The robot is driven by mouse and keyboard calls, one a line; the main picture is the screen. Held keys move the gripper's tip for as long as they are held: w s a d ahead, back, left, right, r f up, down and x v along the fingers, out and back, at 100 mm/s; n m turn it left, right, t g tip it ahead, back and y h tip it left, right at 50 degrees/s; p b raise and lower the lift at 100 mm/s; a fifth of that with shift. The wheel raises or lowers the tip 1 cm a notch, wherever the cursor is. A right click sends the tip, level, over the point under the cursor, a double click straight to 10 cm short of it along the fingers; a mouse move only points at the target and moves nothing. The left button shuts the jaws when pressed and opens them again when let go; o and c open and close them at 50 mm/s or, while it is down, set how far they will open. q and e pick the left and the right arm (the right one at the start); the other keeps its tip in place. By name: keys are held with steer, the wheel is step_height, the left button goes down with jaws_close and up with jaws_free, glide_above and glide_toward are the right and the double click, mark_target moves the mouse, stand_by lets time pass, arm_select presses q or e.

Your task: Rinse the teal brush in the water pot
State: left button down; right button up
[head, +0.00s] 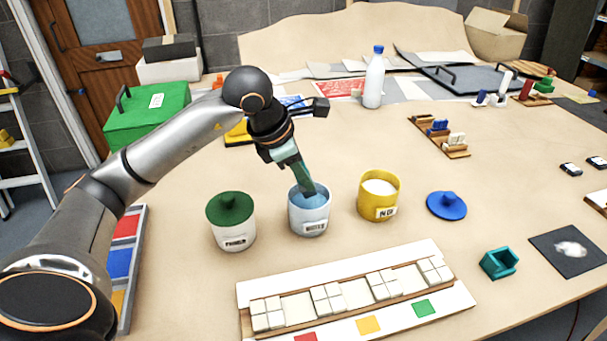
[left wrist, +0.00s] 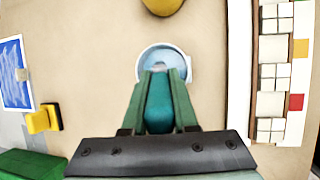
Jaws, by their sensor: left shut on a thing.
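The teal brush (left wrist: 159,105) is between the fingers of my left gripper (head: 298,172), which is shut on it. The light blue water pot (head: 309,222) stands on the table with blue water inside. The gripper points down into the pot's mouth, and its fingertips reach the opening. In the left wrist view the pot (left wrist: 184,65) lies just beyond the fingertips. The brush's tip is mostly hidden, so I cannot tell how deep it is in the water. My right gripper is not in view.
A white pot with a green lid (head: 231,225) stands left of the water pot, and a yellow pot (head: 379,198) stands right. A blue lid (head: 446,206) lies further right. A mosaic panel (head: 430,255) lies in front. A teal holder (head: 498,264) stands near the dark mat (head: 553,268).

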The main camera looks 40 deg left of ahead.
arm_select(q)
steer(key=shift+r+p, duration=1.65)
steer(key=shift+r, duration=0.8)
